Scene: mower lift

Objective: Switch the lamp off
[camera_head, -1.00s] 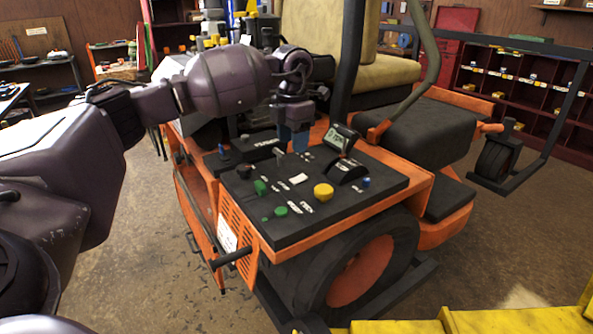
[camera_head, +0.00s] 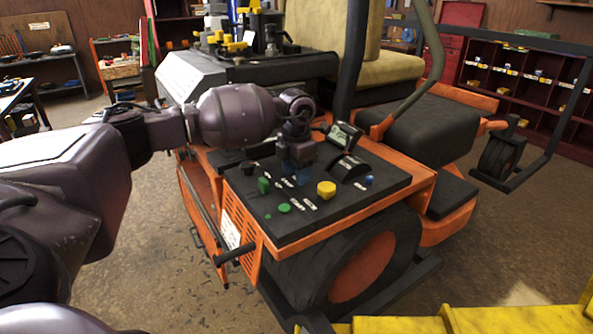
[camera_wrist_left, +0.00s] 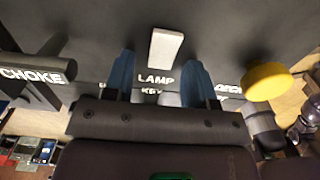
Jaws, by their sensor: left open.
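The lamp switch (camera_wrist_left: 165,48) is a small white rocker above the word LAMP on the black control panel (camera_head: 325,208) of the orange mower. My left gripper (camera_head: 298,178) is low over the middle of this panel in the head view and hides the switch there. In the left wrist view, the blue fingers of my left gripper (camera_wrist_left: 158,78) are open, one on each side of the LAMP label, with nothing between them. The switch lies just past the fingertips; I cannot tell whether they touch the panel. My right gripper is out of view.
A yellow knob (camera_head: 326,190) stands right of my left gripper, also in the wrist view (camera_wrist_left: 268,80). Green buttons (camera_head: 264,185) and a black knob (camera_head: 248,168) are to the left. A small display (camera_head: 343,134) and a black lever housing (camera_head: 350,168) stand behind right.

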